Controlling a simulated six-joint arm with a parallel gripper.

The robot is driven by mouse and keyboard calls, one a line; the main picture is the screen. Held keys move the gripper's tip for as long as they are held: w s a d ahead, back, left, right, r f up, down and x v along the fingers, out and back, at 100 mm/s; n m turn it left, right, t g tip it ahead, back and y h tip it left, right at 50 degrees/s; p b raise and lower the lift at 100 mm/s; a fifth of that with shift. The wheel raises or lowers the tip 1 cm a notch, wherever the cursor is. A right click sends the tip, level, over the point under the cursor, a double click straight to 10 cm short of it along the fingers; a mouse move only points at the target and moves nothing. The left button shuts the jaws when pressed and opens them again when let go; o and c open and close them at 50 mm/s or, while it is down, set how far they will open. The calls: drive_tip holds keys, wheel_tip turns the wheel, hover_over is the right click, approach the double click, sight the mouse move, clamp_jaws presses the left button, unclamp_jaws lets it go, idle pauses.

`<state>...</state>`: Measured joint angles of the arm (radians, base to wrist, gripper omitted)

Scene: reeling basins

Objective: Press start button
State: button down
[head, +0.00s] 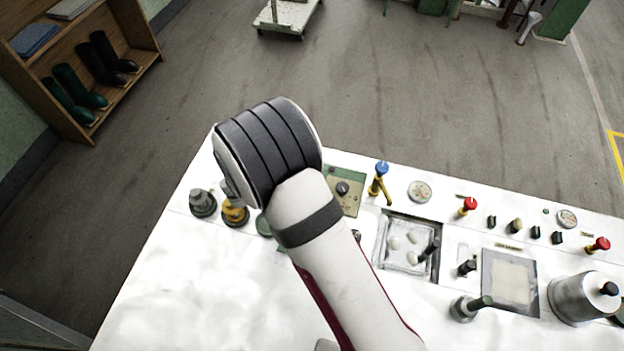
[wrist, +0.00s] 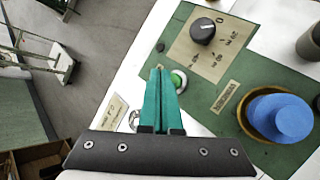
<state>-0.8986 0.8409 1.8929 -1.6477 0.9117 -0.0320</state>
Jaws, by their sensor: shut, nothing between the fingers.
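In the wrist view a round green button (wrist: 178,80) with a pale rim sits at the edge of a green panel plate (wrist: 250,75). My gripper (wrist: 157,71) is shut and empty, its teal fingers side by side. Its tips appear just left of the button and partly cover its rim. I cannot tell whether they touch it. A label beside the button is too small to read. In the head view my arm hides the gripper and the button.
A black rotary knob (wrist: 203,30) stands above the button, and a large blue knob (wrist: 280,118) to its right. In the head view the white console top (head: 190,280) carries several levers and knobs, including a blue-topped lever (head: 382,168) and a metal pot (head: 583,298).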

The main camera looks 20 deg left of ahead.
idle(0.3)
drive_tip(key=shift+f, duration=0.45)
drive_tip(key=shift+f, duration=0.5)
idle(0.5)
drive_tip(key=shift+r, duration=0.95)
wheel_tip(320, 180, up, 5)
idle(0.5)
idle(0.5)
